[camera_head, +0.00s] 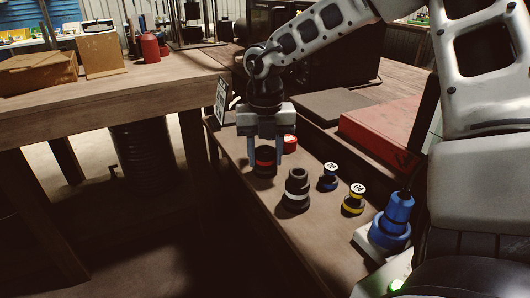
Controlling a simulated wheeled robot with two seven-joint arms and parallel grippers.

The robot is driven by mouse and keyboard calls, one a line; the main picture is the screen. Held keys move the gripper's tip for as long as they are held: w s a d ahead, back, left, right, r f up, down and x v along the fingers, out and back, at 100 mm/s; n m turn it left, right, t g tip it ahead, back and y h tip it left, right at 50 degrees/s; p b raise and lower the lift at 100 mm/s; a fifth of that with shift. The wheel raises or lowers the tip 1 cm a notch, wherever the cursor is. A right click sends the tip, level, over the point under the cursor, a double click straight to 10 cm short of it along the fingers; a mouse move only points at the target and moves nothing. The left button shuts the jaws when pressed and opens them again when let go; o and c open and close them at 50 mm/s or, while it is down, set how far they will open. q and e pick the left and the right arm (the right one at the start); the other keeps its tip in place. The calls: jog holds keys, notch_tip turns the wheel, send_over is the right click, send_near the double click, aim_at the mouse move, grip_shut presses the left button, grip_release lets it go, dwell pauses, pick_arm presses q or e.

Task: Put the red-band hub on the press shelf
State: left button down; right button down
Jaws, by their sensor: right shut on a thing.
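The red-band hub (264,163) is a dark cylinder with a red ring, at the left part of the narrow wooden bench (300,235). My right gripper (265,158) points down over it, its two fingers on either side, shut on the hub. The hub is upright; I cannot tell whether its base touches the bench. I cannot clearly pick out the press shelf. My left gripper is not in view.
A blue fitting (392,222) and a red case (379,134) lie to the right. A workbench (120,92) stands left.

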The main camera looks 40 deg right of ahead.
aim_at(265, 150)
jog(key=shift+f+b, duration=0.15)
jog(key=shift+b, duration=0.25)
jog(key=c, duration=0.9)
grip_release()
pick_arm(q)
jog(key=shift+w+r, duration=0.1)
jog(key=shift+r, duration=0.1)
pick_arm(e)
jog(key=shift+o, duration=0.2)
jog(key=shift+r+p, duration=0.25)
jog(key=shift+p, duration=0.1)
jog(key=shift+r, duration=0.25)
pick_arm(q)
jog(key=shift+p, duration=0.3)
pick_arm(e)
notch_tip(265, 150, up, 12)
jog(key=shift+f, duration=0.2)
jog(key=shift+f, duration=0.1)
